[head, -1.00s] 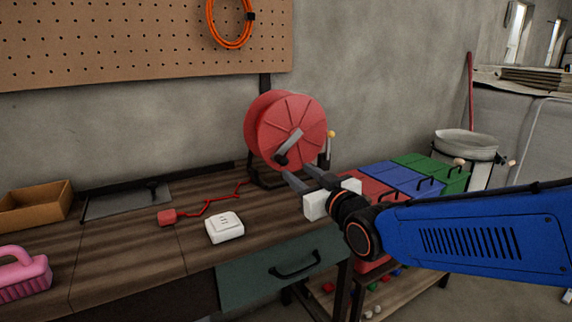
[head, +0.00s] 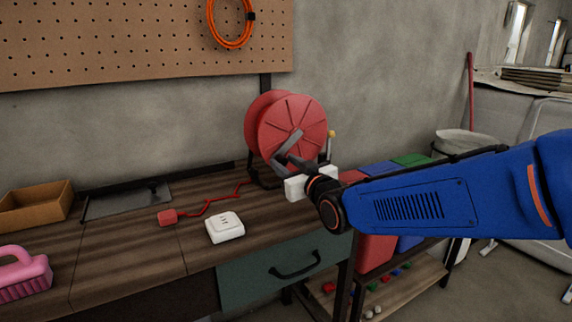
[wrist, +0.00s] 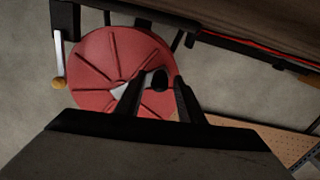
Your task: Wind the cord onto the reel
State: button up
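The red reel (head: 308,112) stands upright on a dark frame at the back of the workbench; it also fills the middle of the wrist view (wrist: 105,62). A grey crank arm (head: 287,143) with a black knob (wrist: 160,78) is on its face. My gripper (head: 286,159) is at the crank. In the wrist view its two dark fingers (wrist: 158,82) are apart, with the knob between their tips; contact is not clear. The red cord (head: 215,203) runs slack across the bench from the reel to a red end block (head: 168,217).
A white socket box (head: 225,228) is near the bench's front edge. A pink brush (head: 24,275) and cardboard box (head: 36,206) are at left. Colored bins (head: 376,250) stand right of the bench, behind my arm. A green drawer (head: 285,268) is below.

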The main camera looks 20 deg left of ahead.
grip_shut()
